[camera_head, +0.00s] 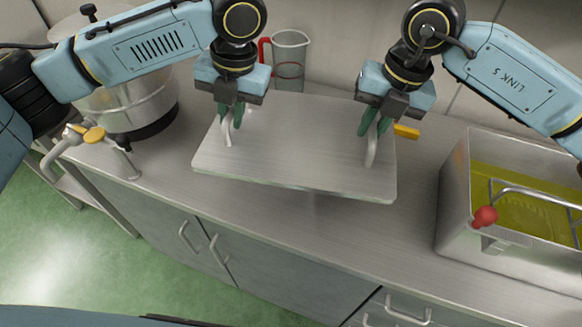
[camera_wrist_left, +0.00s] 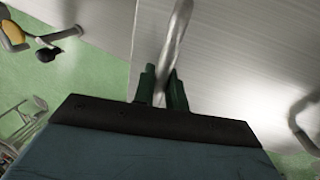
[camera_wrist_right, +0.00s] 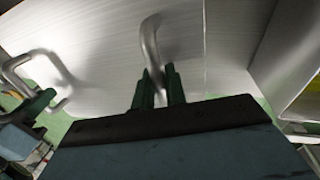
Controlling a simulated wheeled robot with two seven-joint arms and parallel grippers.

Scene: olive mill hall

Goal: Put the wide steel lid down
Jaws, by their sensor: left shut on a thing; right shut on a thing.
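The wide steel lid (camera_head: 300,150) is a flat rectangular plate with two upright bar handles, near the middle of the counter. My left gripper (camera_head: 232,120) is shut on its left handle (camera_head: 227,134); the left wrist view shows this handle (camera_wrist_left: 176,40) between the green fingers. My right gripper (camera_head: 374,125) is shut on the right handle (camera_head: 371,155), which also shows in the right wrist view (camera_wrist_right: 150,42). The lid looks roughly level, its front edge near the counter's front edge. A faint shadow shows below it; how large any gap is, I cannot tell.
A steel vat (camera_head: 455,190) with yellow-green liquid and a red knob (camera_head: 485,215) stands at the right. A clear jug (camera_head: 291,48) with a red handle stands behind the lid. A steel drum (camera_head: 135,105) and a tap (camera_head: 75,134) are at the left. Bare counter (camera_head: 420,170) lies between lid and vat.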

